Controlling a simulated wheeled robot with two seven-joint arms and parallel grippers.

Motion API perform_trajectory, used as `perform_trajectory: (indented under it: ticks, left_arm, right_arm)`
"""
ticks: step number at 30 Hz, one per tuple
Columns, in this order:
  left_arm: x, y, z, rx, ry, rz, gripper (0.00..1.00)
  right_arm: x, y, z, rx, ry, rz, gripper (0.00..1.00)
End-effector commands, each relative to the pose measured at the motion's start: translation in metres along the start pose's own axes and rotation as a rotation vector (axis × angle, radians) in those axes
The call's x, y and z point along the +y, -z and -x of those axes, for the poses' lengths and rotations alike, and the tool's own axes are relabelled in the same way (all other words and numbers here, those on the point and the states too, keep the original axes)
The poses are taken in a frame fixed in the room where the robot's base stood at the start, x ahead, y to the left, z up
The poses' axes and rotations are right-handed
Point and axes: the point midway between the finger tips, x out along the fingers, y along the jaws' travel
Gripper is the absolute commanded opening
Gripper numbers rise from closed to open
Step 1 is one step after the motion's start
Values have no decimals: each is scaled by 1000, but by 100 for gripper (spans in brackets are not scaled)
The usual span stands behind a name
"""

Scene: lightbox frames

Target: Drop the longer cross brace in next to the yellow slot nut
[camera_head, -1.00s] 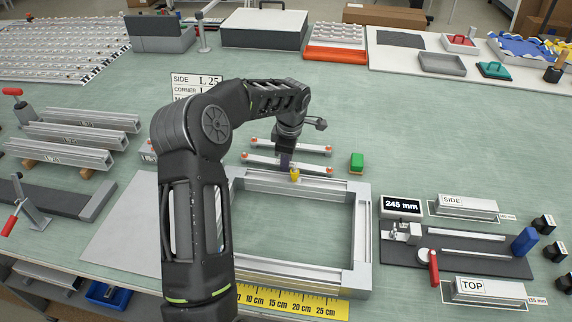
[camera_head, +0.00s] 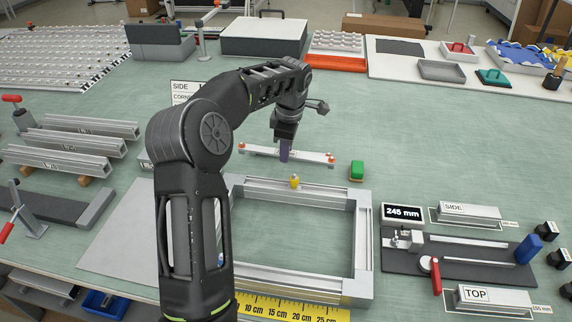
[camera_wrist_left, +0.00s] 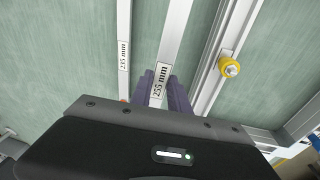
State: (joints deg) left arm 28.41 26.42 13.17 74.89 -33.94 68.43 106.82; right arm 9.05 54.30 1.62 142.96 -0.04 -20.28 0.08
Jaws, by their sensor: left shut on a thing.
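My left gripper (camera_head: 284,152) is shut on the longer cross brace (camera_head: 312,156), a silver bar labelled 255 mm, and holds it raised behind the frame (camera_head: 362,250). In the left wrist view the brace (camera_wrist_left: 177,30) runs between the purple fingers (camera_wrist_left: 161,92). The shorter brace (camera_wrist_left: 124,40), labelled 235 mm, lies parallel to its left; in the head view the held brace largely covers it. The yellow slot nut (camera_head: 294,181) sits on the frame's back rail, in front of the brace. It also shows in the left wrist view (camera_wrist_left: 229,64). My right gripper is not in view.
A green block (camera_head: 356,171) stands right of the brace. A yellow ruler (camera_head: 290,308) lies along the frame's front. A dark fixture (camera_head: 455,258) with a 245 mm display (camera_head: 403,212) is at the right. Aluminium profiles (camera_head: 70,150) lie at the left.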

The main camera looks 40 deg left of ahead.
Motion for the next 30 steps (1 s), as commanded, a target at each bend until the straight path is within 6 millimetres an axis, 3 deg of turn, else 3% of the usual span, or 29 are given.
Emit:
perform_trajectory:
  ticks: [3, 8, 30]
  left_arm:
    - [4, 1, 20, -1, -4, -1, 0]
    - [5, 3, 33, -1, -1, 0, 0]
    - [6, 2, 39, -2, 6, -4, 0]
  right_arm:
    - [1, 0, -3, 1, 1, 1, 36]
    - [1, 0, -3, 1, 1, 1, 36]
    - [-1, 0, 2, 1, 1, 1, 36]
